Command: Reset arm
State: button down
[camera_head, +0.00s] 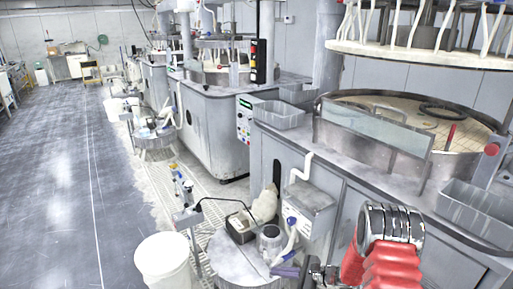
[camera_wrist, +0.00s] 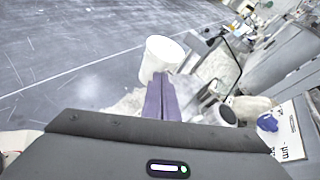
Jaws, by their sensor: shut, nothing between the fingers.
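My gripper (camera_wrist: 162,82) shows in the wrist view as two purple fingers pressed together, with nothing between them. In the head view its purple fingers (camera_head: 284,271) are low, right of centre, over the right side of a round grey drum top (camera_head: 235,262). My red and silver arm is at the lower right. In the wrist view the fingers overlap the lower part of a white bucket (camera_wrist: 152,62). I cannot tell whether they touch anything.
The white bucket (camera_head: 163,257) stands at the lower left in the head view. A polishing machine (camera_head: 330,175) with a round platen basin (camera_head: 345,130) and a grey bin (camera_head: 478,210) fills the right. A metal pot (camera_head: 269,241) is on the drum. The grey floor (camera_head: 50,180) at left is clear.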

jog(key=s+r+n+g+h, duration=0.5)
jog(key=s+r+n+g, duration=0.2)
jog(key=s+r+n, duration=0.75)
jog(key=s+d+r+n+t+h, duration=0.2)
jog(key=s+d+r+t+h, duration=0.1)
jog(key=s+r, duration=0.6)
jog(key=s+d+r+n+t+h, duration=0.3)
jog(key=s+d+r+h, duration=0.1)
jog(key=s+r, duration=0.6)
notch_tip(320, 180, up, 2)
jog(key=shift+s+d+r+n+t, duration=0.2)
jog(key=shift+r+n+t, duration=0.05)
jog(key=shift+n+t, duration=0.1)
dwell(0.4)
